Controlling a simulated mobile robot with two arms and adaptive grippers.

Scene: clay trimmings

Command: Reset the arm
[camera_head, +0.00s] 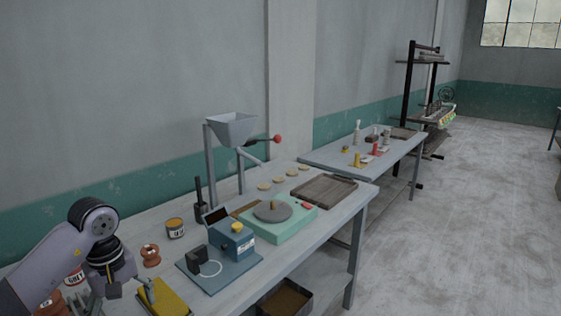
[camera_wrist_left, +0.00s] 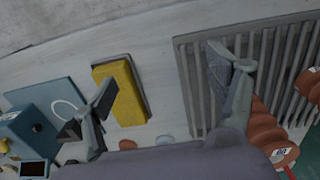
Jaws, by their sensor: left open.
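My left arm (camera_head: 70,255) comes in from the left over the near end of the bench. In the left wrist view my left gripper (camera_wrist_left: 162,78) is open, its two fingers spread wide with nothing between them. The gripper is above the benchtop, between a yellow block (camera_wrist_left: 118,92) on its left and a grey slatted rack (camera_wrist_left: 186,62) on its right. The yellow block also shows in the head view (camera_head: 168,298), just right of the gripper and partly cut off. My right gripper is not in view.
A blue device (camera_head: 230,240) on a blue plate, a green wheel unit (camera_head: 278,226), a wooden board (camera_head: 322,190) and a grey hopper (camera_head: 232,128) stand along the bench. Reddish spools (camera_head: 150,254) sit near my arm. A bin (camera_head: 285,300) is below. Open floor (camera_head: 450,220) lies right.

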